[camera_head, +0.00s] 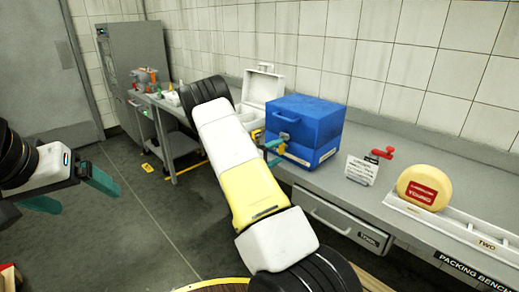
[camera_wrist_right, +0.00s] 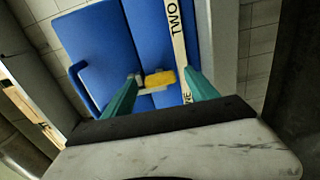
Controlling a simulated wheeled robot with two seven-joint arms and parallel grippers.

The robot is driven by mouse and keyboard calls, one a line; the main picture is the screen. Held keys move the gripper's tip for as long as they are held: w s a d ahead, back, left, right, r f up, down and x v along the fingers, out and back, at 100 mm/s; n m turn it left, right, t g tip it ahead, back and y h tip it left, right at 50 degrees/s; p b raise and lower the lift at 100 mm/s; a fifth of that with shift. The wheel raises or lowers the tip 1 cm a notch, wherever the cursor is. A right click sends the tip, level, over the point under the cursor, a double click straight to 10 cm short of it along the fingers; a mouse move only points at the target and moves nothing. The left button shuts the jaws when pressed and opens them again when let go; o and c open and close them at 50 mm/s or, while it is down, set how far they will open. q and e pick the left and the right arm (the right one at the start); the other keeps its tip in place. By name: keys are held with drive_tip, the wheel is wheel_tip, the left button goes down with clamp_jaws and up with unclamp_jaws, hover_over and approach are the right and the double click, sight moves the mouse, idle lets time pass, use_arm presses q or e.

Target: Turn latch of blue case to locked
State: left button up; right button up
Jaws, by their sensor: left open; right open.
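The blue case (camera_head: 308,112) stands shut on the bench in the head view, with a handle on its front. In the right wrist view the blue case (camera_wrist_right: 105,50) fills the upper middle. A short yellow latch (camera_wrist_right: 161,78) shows on its face, beside a pale bracket. My right gripper (camera_head: 273,151) is at the front of the case, its fingers partly hidden in the head view. In the wrist view its teal fingers are open on either side of the latch; I cannot tell whether they touch it. My left gripper (camera_head: 80,192) is open and empty, far left above the floor.
An open white case (camera_head: 263,84) stands behind the blue case. To the right are a small sign (camera_head: 361,170), a red-handled item (camera_head: 383,153) and a yellow cheese wheel (camera_head: 424,188) on a white rack (camera_head: 455,226). A drawer (camera_head: 338,220) is under the bench.

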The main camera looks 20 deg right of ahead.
drive_tip(key=v, duration=0.7)
drive_tip(key=shift+a, duration=0.1)
drive_tip(key=s+r+m+g+y, duration=0.3)
drive_tip(key=s+r+g+y, duration=0.1)
drive_tip(key=s, duration=0.4)
drive_tip(key=s+r+m+g+y, duration=0.25)
drive_tip(key=s+r, duration=0.25)
drive_tip(key=s, duration=0.4)
drive_tip(key=s+a+r+n+t+y, duration=0.1)
drive_tip(key=s+a+r+t+y, duration=0.2)
drive_tip(key=s+a+r+y, duration=0.3)
drive_tip(key=s+a+r+t+y, duration=0.3)
drive_tip(key=s+a+r+y, duration=0.3)
drive_tip(key=a, duration=0.7)
drive_tip(key=s, duration=0.2)
drive_tip(key=shift+s+a+r+n, duration=0.15)
drive_tip(key=shift+s+r+n, duration=0.15)
drive_tip(key=shift+s+n, duration=0.1)
